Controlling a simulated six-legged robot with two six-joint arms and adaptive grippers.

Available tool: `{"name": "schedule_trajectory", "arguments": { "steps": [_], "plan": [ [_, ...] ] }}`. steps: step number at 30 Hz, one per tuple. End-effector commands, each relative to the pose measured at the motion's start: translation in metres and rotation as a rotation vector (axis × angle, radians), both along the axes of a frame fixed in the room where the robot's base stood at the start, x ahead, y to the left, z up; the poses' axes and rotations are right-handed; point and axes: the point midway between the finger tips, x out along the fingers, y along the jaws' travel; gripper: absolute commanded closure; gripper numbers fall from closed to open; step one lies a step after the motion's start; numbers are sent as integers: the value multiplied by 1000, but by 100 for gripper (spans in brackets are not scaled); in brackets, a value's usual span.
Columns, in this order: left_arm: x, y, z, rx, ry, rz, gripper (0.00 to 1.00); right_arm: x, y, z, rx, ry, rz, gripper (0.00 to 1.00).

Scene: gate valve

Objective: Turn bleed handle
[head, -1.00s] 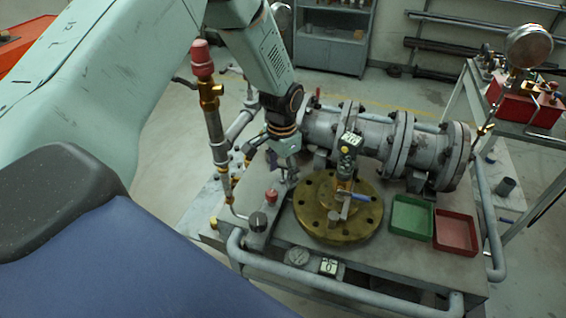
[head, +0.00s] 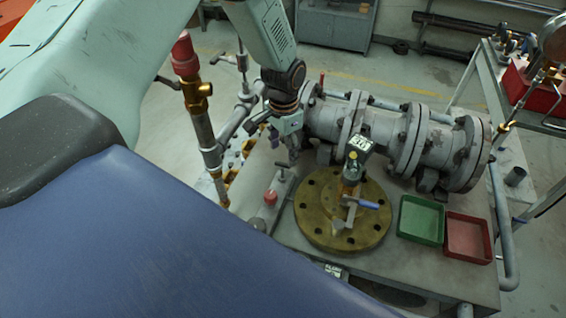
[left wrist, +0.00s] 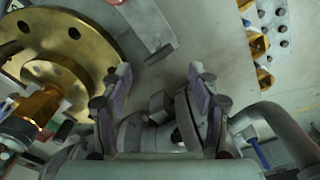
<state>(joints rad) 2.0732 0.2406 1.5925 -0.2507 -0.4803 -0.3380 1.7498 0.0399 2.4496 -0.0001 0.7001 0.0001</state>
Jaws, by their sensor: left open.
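A small valve (head: 351,172) stands upright on the round brass flange (head: 318,233); a lever with a blue grip (head: 367,204) sticks out to its right. Which part is the bleed handle is not marked. My left gripper (head: 291,155) hangs left of and behind this valve, above the bench and near a grey bar with a red knob (head: 270,197). In the left wrist view the left gripper (left wrist: 158,88) has its fingers wide apart; the brass flange (left wrist: 105,38) lies at the left. Grey metal parts show beyond and between the fingers. My right gripper is not visible.
A flanged grey pipe (head: 387,138) runs behind the brass flange. A tall pipe with a red cap (head: 186,55) rises left of my left gripper. A green tray (head: 421,220) and a red tray (head: 468,238) lie on the bench at the right.

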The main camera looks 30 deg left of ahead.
Motion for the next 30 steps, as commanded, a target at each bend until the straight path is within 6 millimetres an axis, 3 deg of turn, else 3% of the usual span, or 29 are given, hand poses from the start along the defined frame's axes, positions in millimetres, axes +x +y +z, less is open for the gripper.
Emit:
{"name": "schedule_trajectory", "arguments": {
  "steps": [6,13,25,30],
  "plan": [
    [-4,-1,-35,0,4,0,39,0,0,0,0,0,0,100],
    [-3,0,-63,0,3,-1,39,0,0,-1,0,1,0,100],
    [0,2,-70,-1,1,0,40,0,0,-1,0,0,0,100],
    [0,2,-70,-1,1,0,54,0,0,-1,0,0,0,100]
  ]
}}
